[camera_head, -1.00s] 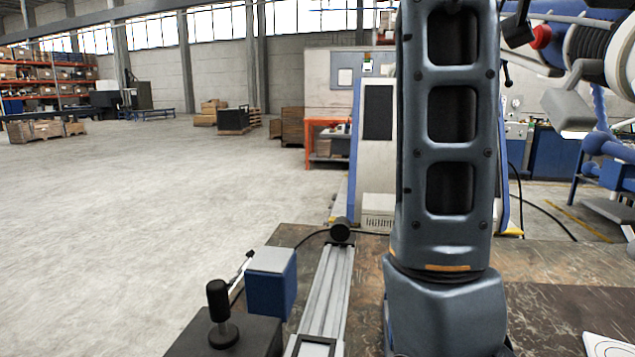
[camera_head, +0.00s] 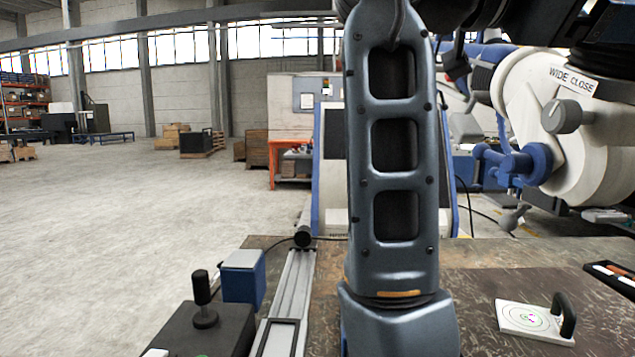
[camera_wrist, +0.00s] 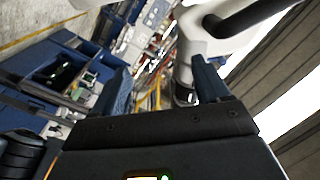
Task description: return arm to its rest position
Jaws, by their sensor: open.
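A white microscope housing (camera_head: 598,155) with a "WIDE CLOSE" label and a grey knob (camera_head: 567,116) is at the right of the head view. A blue jointed part (camera_head: 525,165) is at its left side. My gripper (camera_wrist: 160,70) is in the wrist view, its two blue fingers spread apart with nothing held between them. A white arm-like piece (camera_wrist: 195,38) with a dark bar is just beyond the right finger; I cannot tell whether they touch. My gripper does not show clearly in the head view, where my own arm link fills the middle.
A joystick box (camera_head: 205,325), a blue box (camera_head: 243,277) and a metal rail (camera_head: 290,290) are at left. Open floor (camera_head: 130,220) lies beyond.

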